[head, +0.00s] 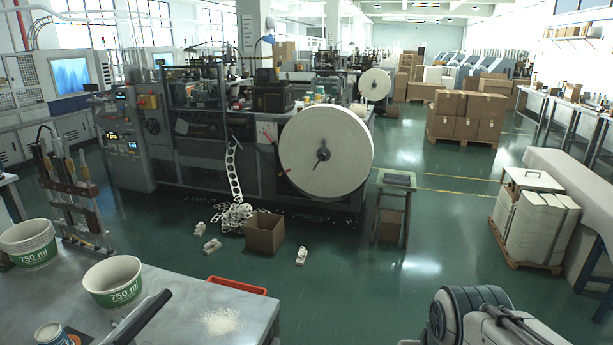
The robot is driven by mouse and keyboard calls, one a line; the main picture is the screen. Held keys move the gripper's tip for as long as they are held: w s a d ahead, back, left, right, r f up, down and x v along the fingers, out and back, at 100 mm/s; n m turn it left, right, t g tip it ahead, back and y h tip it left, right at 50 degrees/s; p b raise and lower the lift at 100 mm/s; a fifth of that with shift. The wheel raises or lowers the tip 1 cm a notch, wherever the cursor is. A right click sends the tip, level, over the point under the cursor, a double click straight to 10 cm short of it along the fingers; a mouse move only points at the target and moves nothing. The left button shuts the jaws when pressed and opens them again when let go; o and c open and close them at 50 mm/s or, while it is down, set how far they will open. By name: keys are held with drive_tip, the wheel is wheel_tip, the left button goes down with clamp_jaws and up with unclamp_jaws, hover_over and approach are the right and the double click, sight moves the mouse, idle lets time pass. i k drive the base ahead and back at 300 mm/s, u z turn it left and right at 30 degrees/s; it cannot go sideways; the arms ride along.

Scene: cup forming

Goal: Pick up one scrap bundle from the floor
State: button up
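Several small whitish scrap bundles lie apart on the green floor in front of the big machine. One bundle (301,256) lies to the right of an open cardboard box. Two more, an upper one (197,229) and a lower one (212,246), lie to the left of the box. A loose heap of punched scrap strip (237,214) lies behind and left of the box, below a strip (233,170) hanging from the machine. A part of my arm shows at the bottom right. My gripper is not in view.
The open cardboard box (264,234) stands on the floor amid the scrap. A metal table (175,325) with tubs fills the lower left, an orange-red tray (236,286) by its far edge. A small stand (396,185) is right of the paper roll (326,152). Floor right of centre is clear.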

sight(199, 230)
drive_tip(key=z, duration=0.05)
drive_tip(key=i, duration=1.65)
drive_tip(key=u, duration=0.45)
drive_tip(key=i, duration=1.7)
drive_tip(key=u, duration=0.85)
drive_tip(key=i, duration=1.1)
drive_tip(key=u, duration=0.35)
drive_tip(key=k, duration=1)
drive_tip(key=u, duration=4.65)
